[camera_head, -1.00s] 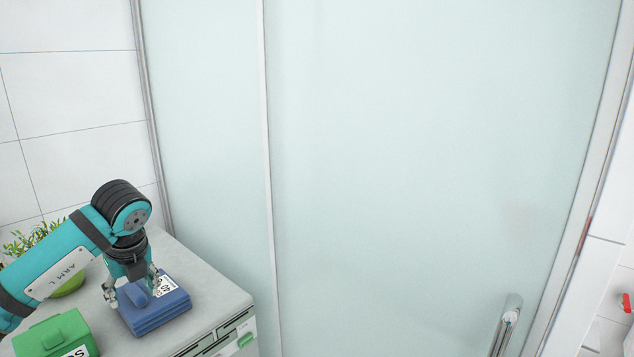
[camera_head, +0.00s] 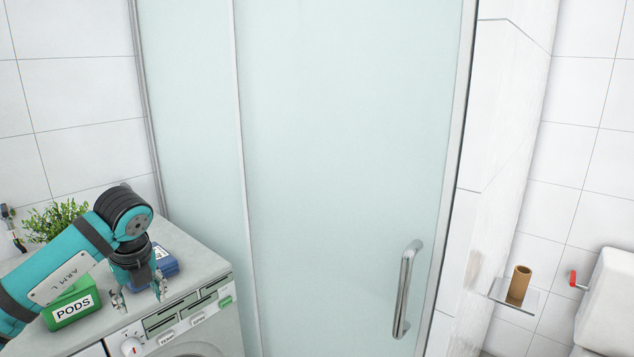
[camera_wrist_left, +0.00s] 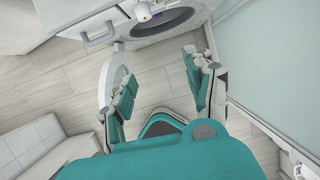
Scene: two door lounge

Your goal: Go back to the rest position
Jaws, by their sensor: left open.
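My left gripper (camera_head: 140,291) is in the lower left of the head view, in front of the washing machine's (camera_head: 190,318) top front edge. Its two fingers are apart and nothing is between them. In the left wrist view its teal-padded fingers (camera_wrist_left: 162,88) stand wide open over the floor. The blue box (camera_head: 163,262) lies on the machine's top behind the gripper, partly hidden by it. My right gripper is not in view.
A green box marked PODS (camera_head: 72,308) and a leafy plant (camera_head: 55,220) stand on the machine's top. A frosted glass door (camera_head: 340,150) with a metal handle (camera_head: 405,290) fills the middle. A cardboard tube (camera_head: 519,285) stands on a small shelf at right.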

